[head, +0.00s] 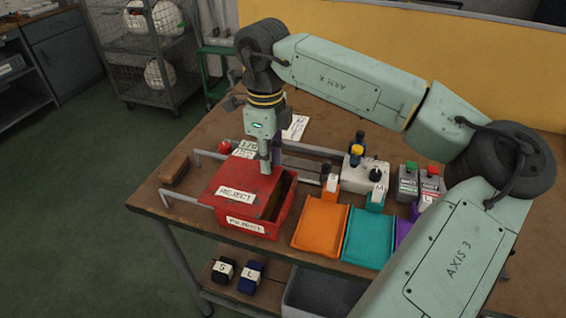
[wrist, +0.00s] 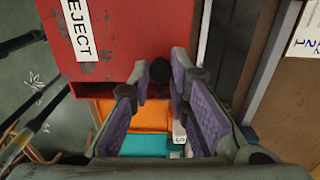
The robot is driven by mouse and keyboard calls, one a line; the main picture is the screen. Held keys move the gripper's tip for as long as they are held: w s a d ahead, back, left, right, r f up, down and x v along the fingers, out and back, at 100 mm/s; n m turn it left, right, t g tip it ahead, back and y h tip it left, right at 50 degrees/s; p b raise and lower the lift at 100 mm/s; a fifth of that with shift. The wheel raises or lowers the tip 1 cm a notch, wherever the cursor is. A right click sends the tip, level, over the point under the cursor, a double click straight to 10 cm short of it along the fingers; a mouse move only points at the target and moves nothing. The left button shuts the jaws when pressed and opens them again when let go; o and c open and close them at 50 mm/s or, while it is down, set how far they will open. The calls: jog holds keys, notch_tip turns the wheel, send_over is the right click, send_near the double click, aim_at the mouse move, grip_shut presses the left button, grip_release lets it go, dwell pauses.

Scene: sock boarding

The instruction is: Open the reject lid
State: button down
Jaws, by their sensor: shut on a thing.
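The red reject bin (head: 248,226) stands at the table's front left, with a REJECT label on its front. Its red lid (head: 228,178) also carries a REJECT label. A dark gap into the bin shows along the lid's right side in the head view. My gripper (head: 266,168) points down at the lid's right edge. In the wrist view, the lid (wrist: 110,35) is at the top and a small black knob (wrist: 160,70) sits between the purple-padded fingertips (wrist: 163,80). The fingers are shut on this knob. The exact contact is partly hidden by the fingers.
An orange tray (head: 320,222) and a teal tray (head: 368,238) stand right of the bin. A wooden block (head: 175,168) lies to its left, by grey metal rails (head: 180,197). A white control box (head: 362,175) and button boxes (head: 420,180) stand further right.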

aim_at(231, 164)
jog(key=w+a, duration=0.1)
jog(key=a, duration=0.2)
jog(key=w+a, duration=0.1)
jog(key=a, duration=0.2)
jog(key=w+a, duration=0.1)
jog(key=a, duration=0.1)
jog(key=shift+a+b, duration=0.3)
jog(key=shift+a, duration=0.1)
jog(key=c, duration=1.5)
grip_release()
notch_tip(231, 164, up, 12)
jog(key=shift+r, duration=0.1)
